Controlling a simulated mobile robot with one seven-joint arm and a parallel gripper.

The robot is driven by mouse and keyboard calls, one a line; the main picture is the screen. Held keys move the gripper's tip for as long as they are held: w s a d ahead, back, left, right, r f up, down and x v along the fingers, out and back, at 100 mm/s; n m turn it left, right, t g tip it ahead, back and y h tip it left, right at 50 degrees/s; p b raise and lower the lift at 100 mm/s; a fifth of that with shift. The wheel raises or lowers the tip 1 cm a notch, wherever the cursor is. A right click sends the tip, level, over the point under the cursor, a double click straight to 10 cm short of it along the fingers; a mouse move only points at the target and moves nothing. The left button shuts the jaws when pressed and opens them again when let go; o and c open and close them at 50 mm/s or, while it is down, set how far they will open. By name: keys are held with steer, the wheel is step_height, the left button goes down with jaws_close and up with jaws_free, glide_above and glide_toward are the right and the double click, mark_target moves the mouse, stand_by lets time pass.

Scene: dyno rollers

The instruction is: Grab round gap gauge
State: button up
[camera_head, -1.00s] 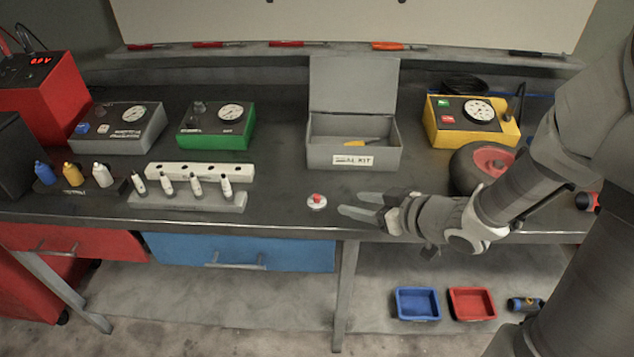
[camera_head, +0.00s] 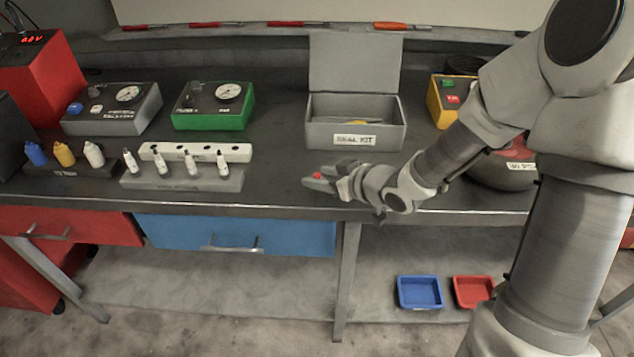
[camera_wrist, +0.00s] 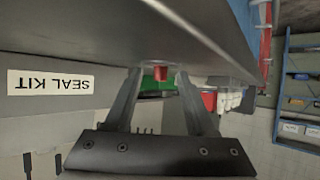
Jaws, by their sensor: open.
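The small round piece with a red top (camera_head: 318,176), which I take for the round gap gauge, is at the bench's front edge, in front of the seal kit box. My gripper (camera_head: 320,178) reaches in from the right at bench height, with its fingertips around the piece. In the wrist view my gripper (camera_wrist: 160,78) is open, and the red top (camera_wrist: 160,73) shows between the fingertips. Its lower part is hidden in the head view. I cannot tell whether either finger touches it.
The open grey seal kit box (camera_head: 355,135) stands just behind my gripper. A grey holder with several small bottles (camera_head: 185,178) is to the left. A round dark device (camera_head: 505,172) sits partly hidden behind my arm.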

jaws_close()
steer(key=shift+r, duration=0.15)
stand_by(0.4)
